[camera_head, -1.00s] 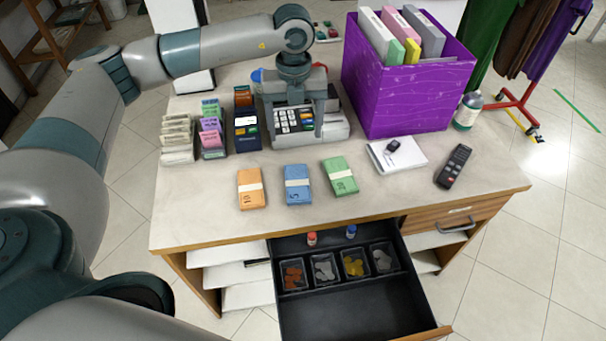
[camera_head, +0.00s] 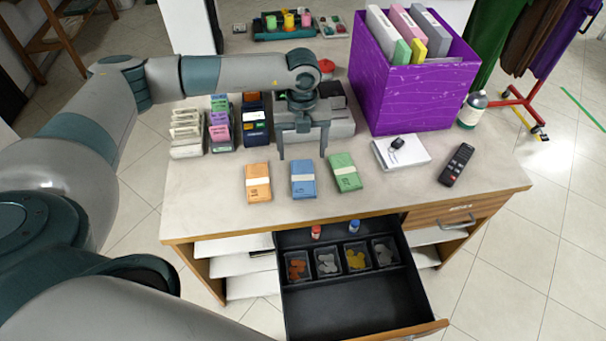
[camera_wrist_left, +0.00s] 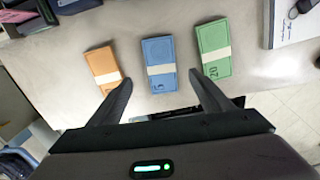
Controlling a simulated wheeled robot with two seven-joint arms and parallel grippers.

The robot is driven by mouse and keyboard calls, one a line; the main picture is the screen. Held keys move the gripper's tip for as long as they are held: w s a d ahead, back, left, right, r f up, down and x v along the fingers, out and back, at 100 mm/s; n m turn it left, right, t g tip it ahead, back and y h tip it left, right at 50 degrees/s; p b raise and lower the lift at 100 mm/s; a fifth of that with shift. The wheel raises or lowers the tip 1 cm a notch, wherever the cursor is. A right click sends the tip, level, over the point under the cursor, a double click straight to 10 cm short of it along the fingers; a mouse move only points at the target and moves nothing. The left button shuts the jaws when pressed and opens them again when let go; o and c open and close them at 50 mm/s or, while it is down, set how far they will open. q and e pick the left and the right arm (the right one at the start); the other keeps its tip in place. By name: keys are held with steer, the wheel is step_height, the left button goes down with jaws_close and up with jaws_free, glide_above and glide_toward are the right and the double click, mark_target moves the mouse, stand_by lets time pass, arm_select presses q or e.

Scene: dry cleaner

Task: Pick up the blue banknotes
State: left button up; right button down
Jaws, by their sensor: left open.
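The blue banknotes (camera_head: 303,180) lie as a flat banded bundle on the counter, between the orange banknotes (camera_head: 258,182) and the green banknotes (camera_head: 345,172). My left gripper (camera_head: 302,157) is open and empty, pointing down just behind the blue bundle. In the left wrist view, the blue banknotes (camera_wrist_left: 160,66) show ahead of and between the two fingertips (camera_wrist_left: 161,82). The orange (camera_wrist_left: 104,66) and green (camera_wrist_left: 213,50) bundles lie outside the fingers on either side. My right gripper is not in view.
A purple box (camera_head: 405,95) with folders stands at the back right. A white notepad (camera_head: 408,156) and a black remote (camera_head: 457,165) lie at the right. An open drawer (camera_head: 355,305) with coin trays juts out in front. Card holders (camera_head: 187,135) stand at the left.

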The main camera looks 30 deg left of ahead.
mark_target(303, 173)
arm_select(q)
steer(key=shift+f+p, duration=0.45)
steer(key=shift+f, duration=1.5)
steer(key=shift+w+a+f+p, duration=0.1)
steer(key=shift+f+p, duration=0.55)
steer(key=shift+p, duration=0.05)
step_height(303, 173, down, 3)
steer(key=shift+w+p, duration=0.15)
steer(key=shift+p, duration=0.5)
steer(key=shift+f, duration=0.45)
steer(key=shift+c, duration=0.3)
steer(key=c, duration=1.1)
